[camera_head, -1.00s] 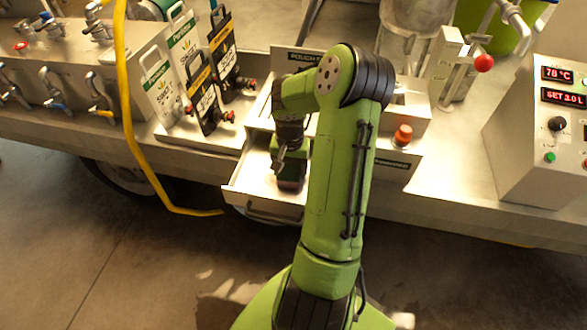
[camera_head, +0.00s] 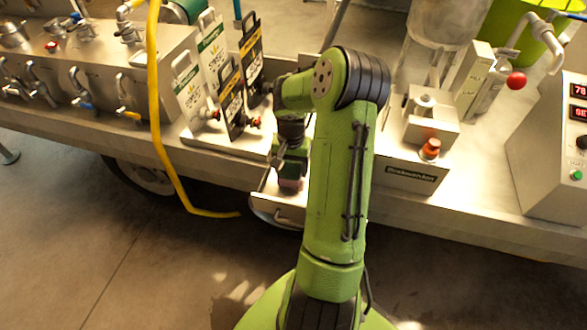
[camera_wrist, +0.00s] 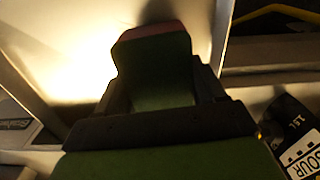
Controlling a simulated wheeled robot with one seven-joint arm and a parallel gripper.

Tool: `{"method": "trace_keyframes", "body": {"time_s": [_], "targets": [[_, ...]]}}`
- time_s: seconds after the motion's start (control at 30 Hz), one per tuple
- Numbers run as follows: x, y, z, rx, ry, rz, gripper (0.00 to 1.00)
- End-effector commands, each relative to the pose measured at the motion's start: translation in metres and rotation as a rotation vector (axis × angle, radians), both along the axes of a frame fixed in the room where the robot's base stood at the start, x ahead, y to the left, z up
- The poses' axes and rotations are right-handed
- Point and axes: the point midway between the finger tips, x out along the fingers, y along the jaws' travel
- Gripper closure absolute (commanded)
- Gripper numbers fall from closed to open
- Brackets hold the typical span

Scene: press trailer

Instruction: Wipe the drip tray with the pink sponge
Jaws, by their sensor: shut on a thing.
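A metal drip tray (camera_head: 276,204), pulled out like a drawer with a handle on its front, projects from under the bench; its right part is hidden behind my arm. My gripper (camera_head: 291,172) points down over the tray's left part, shut on the pink sponge (camera_head: 291,185). I cannot tell whether the sponge touches the floor.
Tap stands with labelled pouches (camera_head: 231,100) stand close left of my gripper. A yellow hose (camera_head: 157,110) hangs down further left. A box with an orange-red knob (camera_head: 430,150) is right of my arm. The floor in front is clear.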

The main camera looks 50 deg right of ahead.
Motion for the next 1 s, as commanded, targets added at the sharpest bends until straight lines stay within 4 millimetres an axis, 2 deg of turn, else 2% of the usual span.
{"method": "trace_keyframes", "body": {"time_s": [0.1,0.6,1.0], "targets": [[0.001,0.000,0.014,0.002,0.003,0.000,0.63],[0.009,0.003,0.057,0.002,0.004,0.007,0.63],[0.010,0.004,0.058,0.002,0.004,0.009,0.63]]}}
